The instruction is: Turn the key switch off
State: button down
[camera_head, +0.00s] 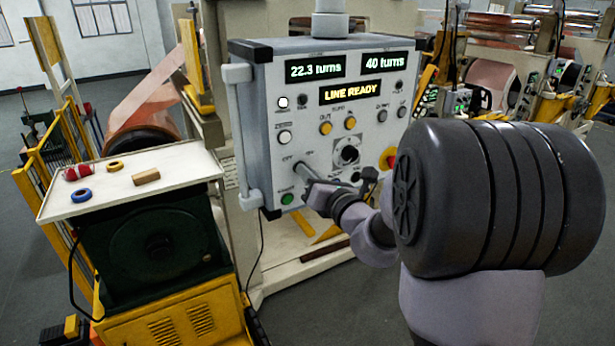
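The grey control panel (270,110) stands in the middle of the view, its face turned toward me. Small dark labels that look like OFF and ON sit at its lower left. My gripper (304,174) is right at the panel face just below these labels. The key switch is not clearly seen; the fingers seem to cover it. I cannot tell whether they are open or closed on a key, or whether they touch it. My arm comes in from the lower right and hides the panel's lower right part.
Close around the gripper are a green button (287,198), a black dial (348,152) and a partly hidden red-and-yellow button (388,159). Displays read "22.3 turns", "40 turns" and "LINE READY". A white-topped cart (120,180) with tape rolls stands left. Copper foil machinery stands behind.

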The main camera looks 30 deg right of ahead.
jog(key=n+b, duration=1)
jog(key=b, duration=0.1)
jog(key=shift+a+f+b, duration=0.1)
jog(key=shift+f+b, duration=0.05)
jog(key=shift+b, duration=0.15)
jog(key=shift+n, duration=0.4)
jog(key=c, duration=1.6)
grip_release()
